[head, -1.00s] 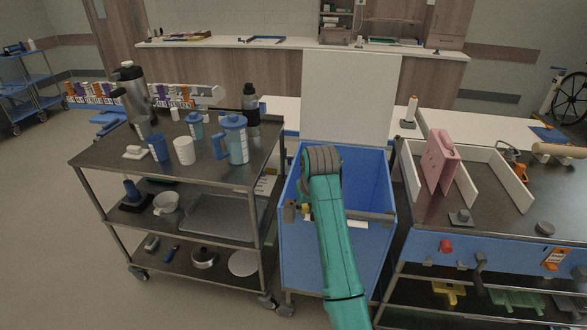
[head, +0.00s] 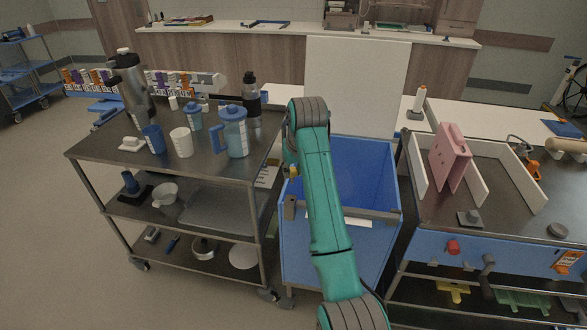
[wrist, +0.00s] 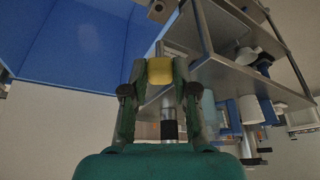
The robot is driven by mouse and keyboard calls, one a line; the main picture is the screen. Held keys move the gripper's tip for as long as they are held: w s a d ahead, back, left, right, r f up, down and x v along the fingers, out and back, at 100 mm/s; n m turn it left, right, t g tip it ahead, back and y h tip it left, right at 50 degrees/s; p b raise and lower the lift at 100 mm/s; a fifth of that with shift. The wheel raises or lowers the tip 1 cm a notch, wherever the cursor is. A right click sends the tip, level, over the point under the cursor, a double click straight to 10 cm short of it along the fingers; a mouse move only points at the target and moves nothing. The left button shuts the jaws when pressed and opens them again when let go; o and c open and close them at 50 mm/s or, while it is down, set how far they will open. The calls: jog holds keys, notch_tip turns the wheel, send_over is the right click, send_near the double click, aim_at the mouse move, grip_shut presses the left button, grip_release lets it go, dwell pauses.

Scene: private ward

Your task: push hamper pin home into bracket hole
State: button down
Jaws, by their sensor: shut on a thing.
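My gripper (wrist: 159,78) is shut on a yellow piece, the head of the hamper pin (wrist: 160,71), in the wrist view. In the head view the yellow pin (head: 294,171) shows as a small spot left of my arm. It is above the grey bracket (head: 290,207) at the front left of the hamper's rim and looks apart from it. The blue hamper (head: 370,170) stands open, its white lid (head: 356,85) upright behind. The pin's shaft and the bracket hole cannot be made out. My gripper's fingers are mostly hidden in the head view.
A steel cart (head: 100,147) with jugs, cups and flasks stands close on the left. A counter with white dividers (head: 470,186) and a pink box (head: 450,157) stands on the right. My arm crosses the hamper's front.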

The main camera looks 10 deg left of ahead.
send_over(292, 200)
jog(key=s, duration=0.1)
jog(key=shift+s+d+f, duration=0.1)
jog(key=shift+d+f, duration=0.1)
jog(key=shift+f, duration=1.2)
jog(key=shift+d+f, duration=0.15)
jog(key=shift+f, duration=1.2)
jog(key=shift+f, duration=2.25)
jog(key=c, duration=0.8)
grip_release()
jog(key=v, duration=1)
jog(key=w+v, duration=0.1)
jog(key=v, duration=0.4)
jog(key=shift+a+r, duration=0.35)
jog(key=shift+r, duration=0.3)
jog(key=shift+s, duration=0.1)
